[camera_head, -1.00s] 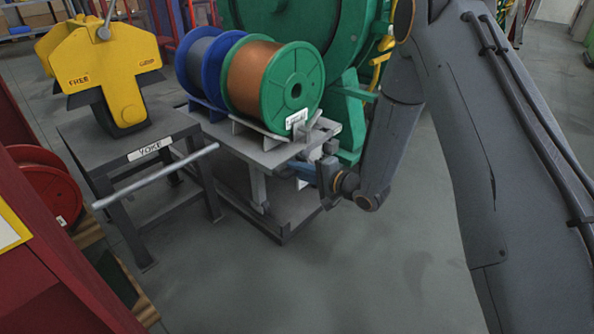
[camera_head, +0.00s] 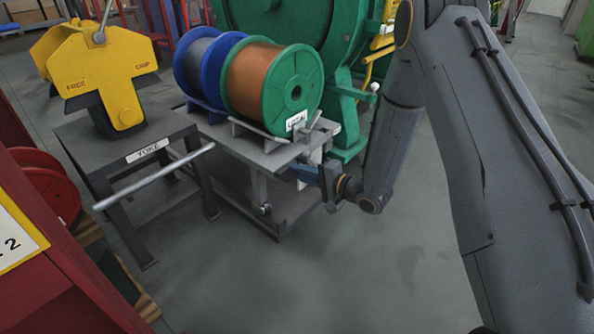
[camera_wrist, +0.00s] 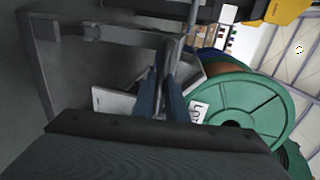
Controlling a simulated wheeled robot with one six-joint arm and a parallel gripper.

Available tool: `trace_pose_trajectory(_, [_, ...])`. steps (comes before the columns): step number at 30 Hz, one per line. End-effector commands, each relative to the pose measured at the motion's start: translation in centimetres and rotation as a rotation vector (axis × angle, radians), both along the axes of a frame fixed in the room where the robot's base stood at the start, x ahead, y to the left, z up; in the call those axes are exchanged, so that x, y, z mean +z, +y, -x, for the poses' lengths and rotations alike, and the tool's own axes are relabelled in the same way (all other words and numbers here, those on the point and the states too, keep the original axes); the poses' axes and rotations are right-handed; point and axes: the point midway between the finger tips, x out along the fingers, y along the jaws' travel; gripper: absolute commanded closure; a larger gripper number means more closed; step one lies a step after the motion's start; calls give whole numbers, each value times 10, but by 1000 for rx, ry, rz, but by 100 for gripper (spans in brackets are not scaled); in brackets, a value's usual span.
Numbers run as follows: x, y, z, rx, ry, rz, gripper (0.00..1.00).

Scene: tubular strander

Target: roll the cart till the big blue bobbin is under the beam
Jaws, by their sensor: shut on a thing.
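The cart (camera_head: 275,158) is a grey wheeled frame left of centre in the head view. It carries a big blue bobbin (camera_head: 190,66) at the back and a green-flanged bobbin with copper-coloured winding (camera_head: 262,80) in front, which partly hides the blue one. My gripper (camera_head: 306,174) is at the cart's near right edge. In the wrist view my gripper's blue fingers (camera_wrist: 162,98) are shut on a grey bar of the cart, beside the green flange (camera_wrist: 240,105). I cannot make out the beam in either view.
A stand labelled YOKE (camera_head: 100,150) with a yellow yoke (camera_head: 105,75) is close left of the cart. A silver bar (camera_head: 155,177) sticks out in front. The big green machine (camera_head: 345,60) is behind the cart. A red cabinet (camera_head: 60,285) is front left. Floor right of the cart is clear.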

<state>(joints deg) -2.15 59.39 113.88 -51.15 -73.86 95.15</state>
Motion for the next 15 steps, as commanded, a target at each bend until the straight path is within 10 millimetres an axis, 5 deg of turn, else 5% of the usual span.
trace_pose_trajectory(4, [-3,-1,1,-3,6,3,69])
trace_pose_trajectory(15, [0,-1,4,1,4,2,69])
